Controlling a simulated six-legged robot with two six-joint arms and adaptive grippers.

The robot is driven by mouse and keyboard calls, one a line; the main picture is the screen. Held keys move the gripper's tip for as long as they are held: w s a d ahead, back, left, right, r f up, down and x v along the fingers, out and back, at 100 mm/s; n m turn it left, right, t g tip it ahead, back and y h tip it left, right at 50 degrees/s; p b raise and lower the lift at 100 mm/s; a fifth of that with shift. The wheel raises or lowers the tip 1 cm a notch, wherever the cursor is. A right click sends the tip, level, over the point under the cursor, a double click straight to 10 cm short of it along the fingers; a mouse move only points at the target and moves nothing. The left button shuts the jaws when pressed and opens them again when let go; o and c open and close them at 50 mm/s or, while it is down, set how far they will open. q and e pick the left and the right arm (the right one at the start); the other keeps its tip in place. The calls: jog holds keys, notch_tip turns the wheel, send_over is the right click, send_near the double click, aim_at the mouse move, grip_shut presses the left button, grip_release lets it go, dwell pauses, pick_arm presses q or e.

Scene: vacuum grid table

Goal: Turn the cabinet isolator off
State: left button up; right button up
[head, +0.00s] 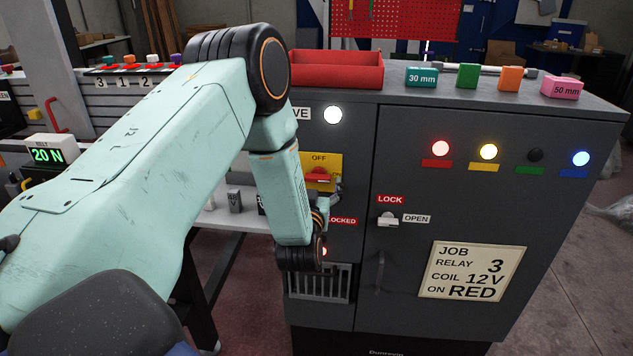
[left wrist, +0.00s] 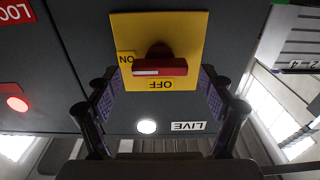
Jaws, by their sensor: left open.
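The isolator is a red rotary handle (left wrist: 160,66) on a yellow plate (left wrist: 126,28) on the cabinet front. The left wrist view shows it upside down. The handle lies level, its white mark towards ON. The plate (head: 319,160) shows beside my arm in the head view, partly hidden. My left gripper (left wrist: 158,92) is open and empty, its purple-padded fingers either side of the handle in the picture. I cannot tell how near the tips are. In the head view the gripper (head: 331,195) is at the plate's lower edge, partly hidden. My right gripper is not in view.
The LIVE lamp (head: 333,115) glows white above the plate. A red light (left wrist: 17,104) glows by the LOCKED label (head: 342,221). The cabinet door has a lock switch (head: 388,219) and a handle (head: 379,273). A red tray (head: 338,70) and several coloured blocks stand on top.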

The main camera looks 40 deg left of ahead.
pick_arm(q)
jog(key=shift+w+a, duration=0.1)
jog(key=shift+w, duration=0.1)
jog(key=shift+c, duration=0.5)
jog(key=c, duration=1.1)
